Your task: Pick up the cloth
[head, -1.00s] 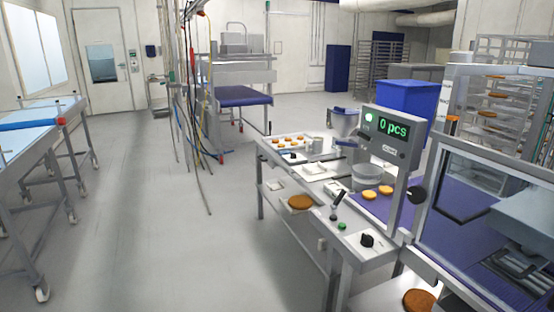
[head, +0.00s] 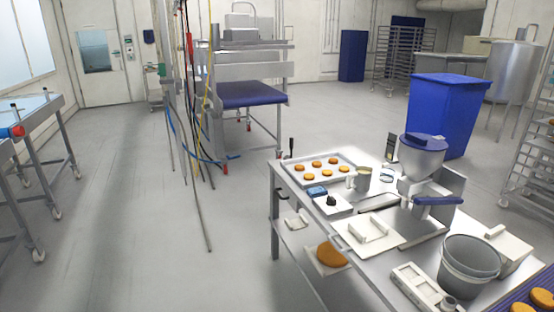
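A small blue item (head: 317,191), perhaps the folded cloth, lies on the steel bench (head: 291,180) just in front of the tray of round orange-brown pieces. It is too small to tell for sure that it is cloth. Another small bluish item (head: 387,175) lies farther right on the bench, beside a metal cup, and its kind is unclear. Neither of my grippers is in view.
The tray (head: 348,162) sits at the bench's far end. A depositor with a hopper (head: 422,160), grey buckets (head: 468,268) and a white board (head: 372,238) crowd the bench. Hanging hoses (head: 190,110) stand left of it. Floor (head: 150,230) left of the bench is clear.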

